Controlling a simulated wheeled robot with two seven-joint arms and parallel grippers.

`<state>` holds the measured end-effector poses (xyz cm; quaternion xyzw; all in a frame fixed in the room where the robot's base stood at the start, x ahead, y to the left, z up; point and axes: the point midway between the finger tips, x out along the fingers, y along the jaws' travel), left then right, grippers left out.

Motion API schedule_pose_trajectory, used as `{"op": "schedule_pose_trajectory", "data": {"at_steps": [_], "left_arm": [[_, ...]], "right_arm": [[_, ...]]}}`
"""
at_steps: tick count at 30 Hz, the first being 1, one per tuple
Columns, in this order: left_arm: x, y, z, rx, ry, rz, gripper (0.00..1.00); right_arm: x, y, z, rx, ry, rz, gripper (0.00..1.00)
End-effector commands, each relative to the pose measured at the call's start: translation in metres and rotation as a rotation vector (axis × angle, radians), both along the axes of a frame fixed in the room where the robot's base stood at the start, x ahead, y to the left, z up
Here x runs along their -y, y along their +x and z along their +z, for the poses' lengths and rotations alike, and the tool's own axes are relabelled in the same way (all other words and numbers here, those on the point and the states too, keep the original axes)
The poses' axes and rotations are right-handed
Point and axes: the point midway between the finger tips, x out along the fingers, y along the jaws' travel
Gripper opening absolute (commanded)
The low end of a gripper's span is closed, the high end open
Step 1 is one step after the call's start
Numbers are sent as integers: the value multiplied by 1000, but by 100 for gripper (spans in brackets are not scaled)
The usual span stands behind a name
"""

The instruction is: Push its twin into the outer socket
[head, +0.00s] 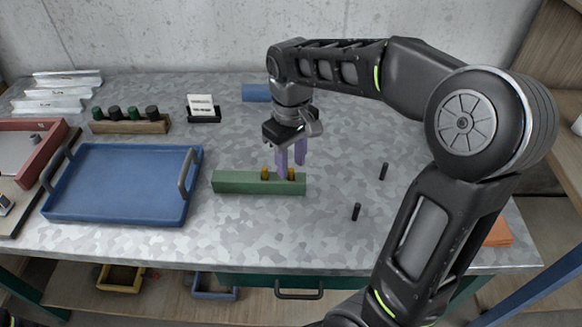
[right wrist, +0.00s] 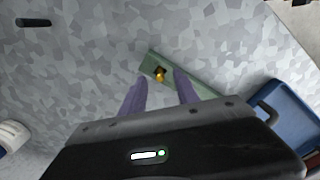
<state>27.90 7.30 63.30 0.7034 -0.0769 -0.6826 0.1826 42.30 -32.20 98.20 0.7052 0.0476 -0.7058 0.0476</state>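A long green block (head: 232,183) lies on the grey table. Two short yellow pegs stand up from its top, a left one (head: 264,173) and a right one (head: 291,174). My right gripper (head: 292,163) points down over the right part of the block, its purple fingers apart. In the right wrist view, a yellow peg (right wrist: 160,76) shows at a dark spot on the green block (right wrist: 206,91), between the open fingertips (right wrist: 158,84) and not visibly touched. How deep the pegs sit cannot be told. My left gripper is not in view.
Two black cylinders (head: 383,171) (head: 356,211) lie or stand right of the block. A blue tray (head: 120,218) is at the left. A wooden rack (head: 130,127) with several dark-topped items, a card holder (head: 203,117) and a blue block (head: 256,93) are farther back. The table front is clear.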

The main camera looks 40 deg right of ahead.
Motion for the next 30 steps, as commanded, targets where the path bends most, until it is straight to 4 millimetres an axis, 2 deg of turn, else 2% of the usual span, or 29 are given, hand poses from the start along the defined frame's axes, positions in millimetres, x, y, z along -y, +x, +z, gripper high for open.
{"op": "schedule_pose_trajectory", "data": {"at_steps": [6,10,30], "left_arm": [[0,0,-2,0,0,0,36],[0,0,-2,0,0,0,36],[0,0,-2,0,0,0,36]], "right_arm": [[0,1,37,4,1,0,37],[0,1,49,3,0,0,37],[0,0,51,0,0,0,37]]}}
